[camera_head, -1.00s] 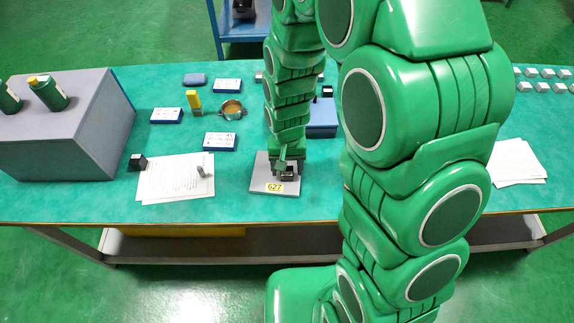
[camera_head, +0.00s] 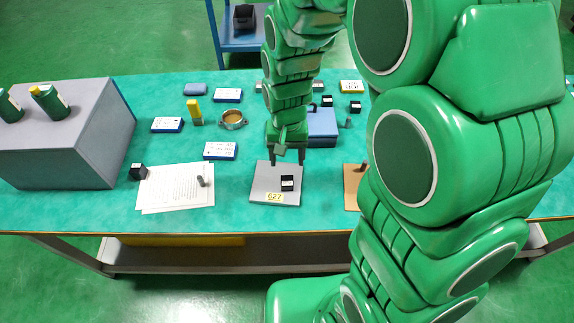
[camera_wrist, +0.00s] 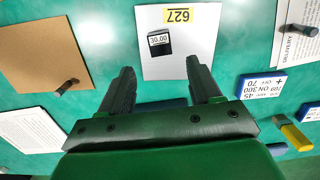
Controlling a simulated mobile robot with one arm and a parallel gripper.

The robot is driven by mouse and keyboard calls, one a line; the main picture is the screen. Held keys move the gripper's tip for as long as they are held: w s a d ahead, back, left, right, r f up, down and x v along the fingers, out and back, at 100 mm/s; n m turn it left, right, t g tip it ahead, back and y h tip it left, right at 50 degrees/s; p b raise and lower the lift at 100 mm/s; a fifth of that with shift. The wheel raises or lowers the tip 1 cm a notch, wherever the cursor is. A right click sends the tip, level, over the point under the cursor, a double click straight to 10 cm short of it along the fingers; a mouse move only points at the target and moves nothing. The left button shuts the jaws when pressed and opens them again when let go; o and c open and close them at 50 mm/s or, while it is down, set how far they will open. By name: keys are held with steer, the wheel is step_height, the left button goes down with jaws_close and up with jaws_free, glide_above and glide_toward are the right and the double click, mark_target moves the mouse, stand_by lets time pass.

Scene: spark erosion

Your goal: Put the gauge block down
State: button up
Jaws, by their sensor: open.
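The gauge block (camera_head: 287,183) is a small black block with a white label. It rests on the grey plate (camera_head: 262,187) marked 627. In the wrist view the block (camera_wrist: 159,44) reads 30.00 and lies on the pale plate (camera_wrist: 196,62), near the yellow 627 label (camera_wrist: 178,15). My gripper (camera_head: 287,161) is open and empty, just behind and above the block. In the wrist view my gripper's two dark fingers (camera_wrist: 160,82) stand apart, with the block beyond them and touching neither.
Papers (camera_head: 172,188) with a small grey cylinder (camera_head: 201,181) and a black block (camera_head: 138,172) lie to the left. A brown board (camera_head: 352,187) is to the right. Labelled boxes, a brass ring (camera_head: 233,118) and a blue box (camera_head: 322,125) stand behind. A grey case (camera_head: 60,150) fills the left end.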

steer(key=s+d+r, duration=0.8)
steer(key=r, duration=0.4)
steer(key=s+d+r, duration=0.2)
steer(key=s, duration=0.5)
steer(key=s+d+r, duration=0.3)
steer(key=s, duration=0.4)
steer(key=shift+s+d+r+g, duration=0.2)
steer(key=shift+s+d+g, duration=0.05)
steer(key=shift+d+g, duration=0.1)
steer(key=shift+o, duration=0.7)
